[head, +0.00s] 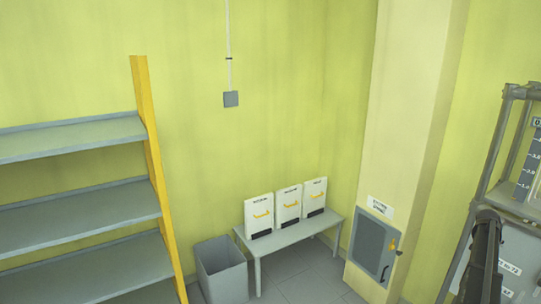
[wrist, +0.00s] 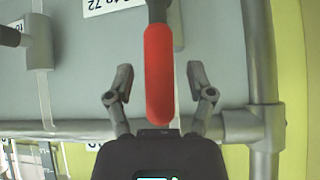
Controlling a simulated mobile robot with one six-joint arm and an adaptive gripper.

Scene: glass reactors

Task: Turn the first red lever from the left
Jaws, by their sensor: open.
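In the wrist view a red lever handle (wrist: 158,58) runs up and down the middle of the picture, with a dark shank at its top edge. My gripper (wrist: 160,84) is open, with one finger on each side of the red handle and a visible gap on both sides. The handle's rounded end appears close to the gripper's palm; I cannot tell the exact depth. No red lever can be made out in the head view, so its place in the row cannot be told.
A grey panel with number labels (wrist: 98,5) lies behind the handle. A metal frame post (wrist: 260,60) and a crossbar (wrist: 75,127) border it. The head view shows a shelf (head: 80,208), a bin (head: 222,272), a bench with white canisters (head: 288,203) and a wall cabinet (head: 370,248).

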